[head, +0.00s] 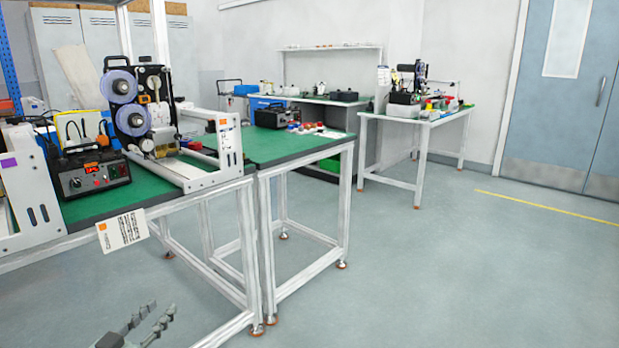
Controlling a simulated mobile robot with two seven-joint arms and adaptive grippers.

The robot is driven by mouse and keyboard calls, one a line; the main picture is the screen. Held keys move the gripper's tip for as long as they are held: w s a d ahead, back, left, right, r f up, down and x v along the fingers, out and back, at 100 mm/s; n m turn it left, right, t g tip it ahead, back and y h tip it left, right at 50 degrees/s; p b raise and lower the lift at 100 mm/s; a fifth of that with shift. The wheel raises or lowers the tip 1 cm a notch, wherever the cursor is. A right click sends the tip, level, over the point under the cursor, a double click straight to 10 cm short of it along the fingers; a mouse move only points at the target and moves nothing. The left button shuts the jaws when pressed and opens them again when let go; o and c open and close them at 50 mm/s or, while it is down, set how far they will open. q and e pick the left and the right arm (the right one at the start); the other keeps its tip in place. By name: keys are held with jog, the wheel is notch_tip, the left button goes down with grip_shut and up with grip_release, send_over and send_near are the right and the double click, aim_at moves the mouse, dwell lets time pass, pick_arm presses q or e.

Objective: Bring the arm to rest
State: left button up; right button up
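My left gripper (155,318) shows at the bottom left of the head view, low over the floor and in front of the near workbench (140,212). Its two grey fingers are spread apart with nothing between them. It is clear of the bench legs in the picture. Most of my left arm is out of the frame. My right gripper is not in the view.
A reel machine (135,105) and a black control box (90,175) stand on the near bench. A second green-topped bench (285,150) adjoins it. Another table (430,120) stands farther back. The grey floor (470,270) is clear at the right, before blue doors (570,90).

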pick_arm(q)
jog(key=s+a+f+m+g+y, duration=0.1)
jog(key=s+a+f+g, duration=0.2)
jog(key=f, duration=0.5)
jog(key=s+a+f+g+y, duration=0.1)
jog(key=s+f+g, duration=0.1)
jog(key=s+f, duration=0.45)
jog(key=s+a+f+m+g+y, duration=0.1)
jog(key=s+a+f+g, duration=0.15)
jog(key=f, duration=0.55)
jog(key=s+a+f+g+y, duration=0.3)
jog(key=s+a+f, duration=0.2)
jog(key=s, duration=0.4)
jog(key=s+a+f+g+y, duration=0.2)
jog(key=s+a+f+g, duration=0.15)
jog(key=s+a, duration=0.4)
jog(key=s+d+f+h, duration=0.1)
jog(key=d+f, duration=0.1)
jog(key=d, duration=0.6)
jog(key=s+d+f+n+h, duration=0.1)
jog(key=s+d+f, duration=0.1)
jog(key=d, duration=0.6)
jog(key=s+d+f+n+h, duration=0.1)
jog(key=s+d+f, duration=0.1)
jog(key=d, duration=0.6)
jog(key=shift+f+g+h, duration=0.4)
jog(key=shift+f, duration=0.35)
jog(key=shift+s, duration=0.1)
